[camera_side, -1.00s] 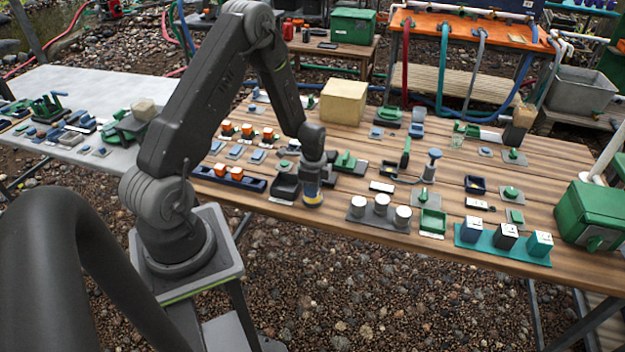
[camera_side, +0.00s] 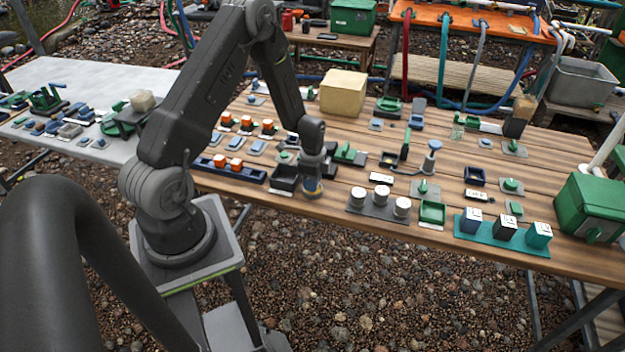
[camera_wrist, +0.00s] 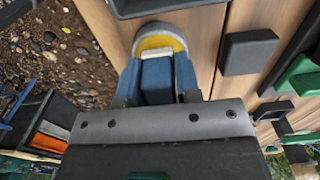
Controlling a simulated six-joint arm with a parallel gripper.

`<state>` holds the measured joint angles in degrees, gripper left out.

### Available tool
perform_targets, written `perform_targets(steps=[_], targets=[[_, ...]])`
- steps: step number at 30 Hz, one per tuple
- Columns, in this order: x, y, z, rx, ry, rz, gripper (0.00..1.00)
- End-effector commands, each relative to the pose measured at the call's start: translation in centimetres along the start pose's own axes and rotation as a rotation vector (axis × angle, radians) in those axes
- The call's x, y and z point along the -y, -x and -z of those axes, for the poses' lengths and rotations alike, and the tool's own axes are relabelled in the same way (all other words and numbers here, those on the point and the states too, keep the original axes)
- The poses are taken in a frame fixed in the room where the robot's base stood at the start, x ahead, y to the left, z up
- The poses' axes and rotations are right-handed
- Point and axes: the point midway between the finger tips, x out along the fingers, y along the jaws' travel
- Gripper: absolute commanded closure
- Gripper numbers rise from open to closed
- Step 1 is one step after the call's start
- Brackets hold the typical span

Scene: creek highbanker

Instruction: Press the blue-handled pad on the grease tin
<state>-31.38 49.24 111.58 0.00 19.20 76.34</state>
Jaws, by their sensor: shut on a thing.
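My gripper (camera_wrist: 157,92) is shut on the blue handle (camera_wrist: 156,76) of the pad. In the side view my gripper (camera_side: 311,178) points down at the near edge of the wooden table. The pad's pale end (camera_wrist: 160,46) lies over the yellow grease in the round, grey-rimmed grease tin (camera_wrist: 143,32). The tin also shows below my gripper in the side view (camera_side: 313,193). The pad hides part of the grease. I cannot tell for sure whether the pad touches it.
A dark open tray (camera_side: 283,180) stands just left of the tin. A grey rack with white-topped cylinders (camera_side: 378,206) stands to the right. Orange-topped pieces (camera_side: 246,124) and a tan block (camera_side: 343,93) are farther back. The table's near edge is close to the tin.

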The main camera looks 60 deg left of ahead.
Motion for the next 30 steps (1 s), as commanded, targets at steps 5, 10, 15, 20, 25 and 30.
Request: perform_targets(steps=[5, 10, 15, 20, 25, 30], targets=[[0.01, -0.21, 0.00, 0.000, 0.000, 0.000, 0.88], [0.00, -0.42, 0.00, 0.000, 0.000, -0.001, 0.88], [0.00, -0.62, 0.00, 0.000, 0.000, -0.001, 0.88], [0.01, -0.80, 0.00, 0.000, 0.000, 0.000, 0.88], [0.03, -0.98, 0.01, 0.000, 0.000, 0.000, 0.88], [0.03, -0.95, 0.01, 0.000, 0.000, 0.001, 0.88]])
